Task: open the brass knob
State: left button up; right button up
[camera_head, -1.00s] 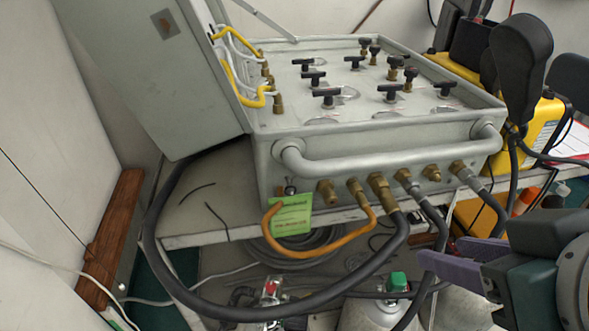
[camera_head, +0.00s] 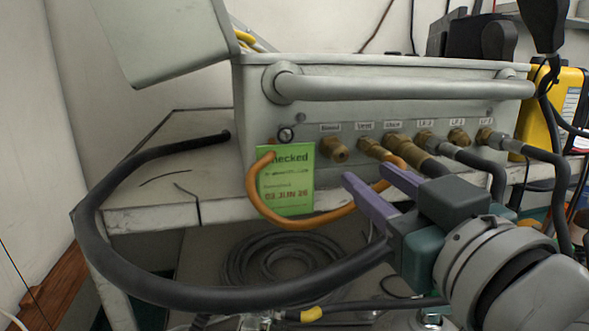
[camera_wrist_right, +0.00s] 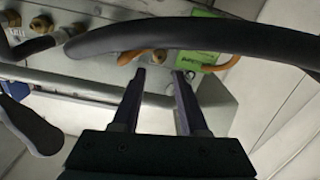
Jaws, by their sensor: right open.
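Several brass fittings sit in a row on the grey panel's front face. The leftmost, a short brass knob (camera_head: 334,149), is under a small label at the left of the row. Brass also shows beyond my fingertips in the wrist view (camera_wrist_right: 152,56), partly hidden behind a black hose. My right gripper (camera_head: 369,172) has purple fingers, apart and empty, below and right of the knob and in front of the panel. It also shows in the wrist view (camera_wrist_right: 159,74), pointing toward the panel with nothing between the fingers. My left gripper is not in view.
A green tag (camera_head: 286,180) hangs left of the knob, with an orange hose (camera_head: 300,222) looping below. A thick black hose (camera_head: 200,289) runs in front, under my right gripper. A grey handle bar (camera_head: 400,88) spans above the fittings. A coiled hose (camera_head: 275,262) lies below.

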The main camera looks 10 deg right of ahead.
aim_at(342, 155)
jog(key=w+b, duration=0.1)
jog(key=w, duration=0.7)
jog(key=shift+a, duration=0.15)
grip_shut()
